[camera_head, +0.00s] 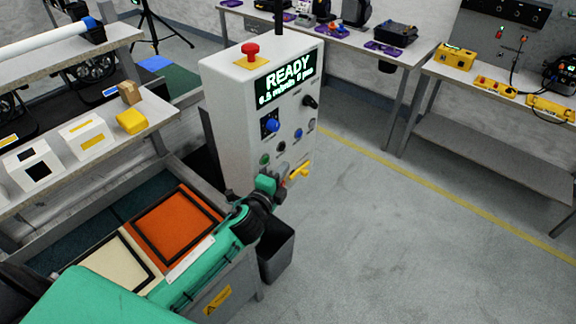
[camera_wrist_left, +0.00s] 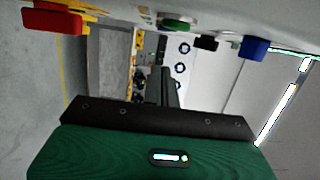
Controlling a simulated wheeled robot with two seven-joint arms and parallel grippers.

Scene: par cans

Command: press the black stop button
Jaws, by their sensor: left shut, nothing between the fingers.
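The control cabinet (camera_head: 228,110) stands in the middle of the head view with a lit READY display (camera_head: 286,78). A small black button (camera_head: 281,147) sits low on its front panel, next to a green button (camera_head: 265,159). The black button also shows in the left wrist view (camera_wrist_left: 206,42), between a green button (camera_wrist_left: 175,24) and a blue one (camera_wrist_left: 253,47). My left gripper (camera_head: 282,172) is shut and empty, just below the lower buttons. Its dark fingers also show in the left wrist view (camera_wrist_left: 165,90). They look apart from the black button. My right gripper is out of view.
A red mushroom button (camera_head: 250,51) is on top of the cabinet. A black knob (camera_head: 311,101), blue button (camera_head: 272,125) and yellow handle (camera_head: 300,171) are on its front. A dark bin (camera_head: 276,252) stands below. Floor at right is clear; a shelf (camera_head: 90,155) stands left.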

